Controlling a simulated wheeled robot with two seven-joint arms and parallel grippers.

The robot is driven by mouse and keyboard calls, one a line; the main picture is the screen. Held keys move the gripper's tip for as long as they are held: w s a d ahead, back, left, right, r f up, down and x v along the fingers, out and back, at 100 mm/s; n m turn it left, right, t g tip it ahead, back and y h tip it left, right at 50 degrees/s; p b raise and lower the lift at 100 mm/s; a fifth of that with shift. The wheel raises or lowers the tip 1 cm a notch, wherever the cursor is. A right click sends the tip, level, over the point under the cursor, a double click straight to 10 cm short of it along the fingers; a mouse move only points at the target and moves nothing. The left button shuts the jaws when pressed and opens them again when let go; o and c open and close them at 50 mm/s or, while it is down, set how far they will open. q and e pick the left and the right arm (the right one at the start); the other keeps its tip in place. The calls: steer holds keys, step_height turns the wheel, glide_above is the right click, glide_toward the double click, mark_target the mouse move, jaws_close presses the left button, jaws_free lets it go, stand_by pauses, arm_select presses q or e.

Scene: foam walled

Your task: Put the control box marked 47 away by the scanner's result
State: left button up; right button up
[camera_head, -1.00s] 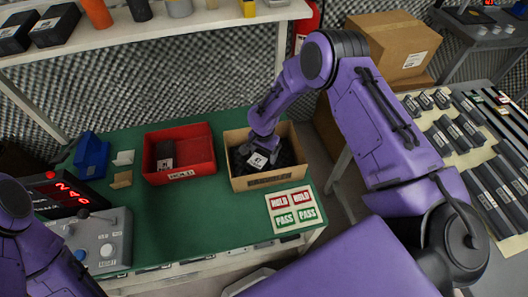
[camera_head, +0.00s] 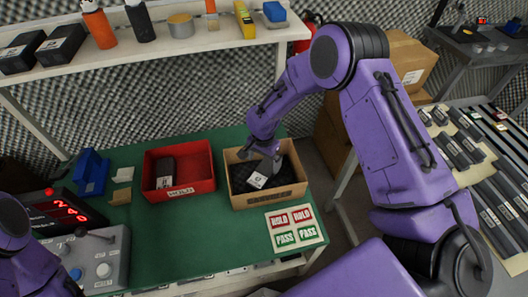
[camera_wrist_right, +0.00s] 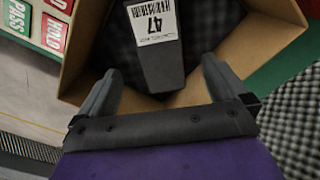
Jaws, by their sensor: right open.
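The control box marked 47 (camera_wrist_right: 156,45) is dark, with a white label that reads 47 in the right wrist view. It lies in the open cardboard carton (camera_head: 281,199) and also shows in the head view (camera_head: 258,180). My right gripper (camera_head: 271,161) is over the carton, its fingers open and apart near one end of the box. The scanner unit at left has a display (camera_head: 63,210) with red characters that I cannot read surely. My left arm shows at the left edge; its gripper is out of view.
A red bin (camera_head: 203,184) with a dark box in it stands left of the carton. A card (camera_head: 293,227) with red HOLD and green PASS fields lies in front of the carton. A grey console (camera_head: 105,262) stands front left. Green mat between is clear.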

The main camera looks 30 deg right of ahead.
mark_target(264, 172)
step_height(264, 172, up, 6)
steer(key=shift+f, duration=0.1)
stand_by(0.4)
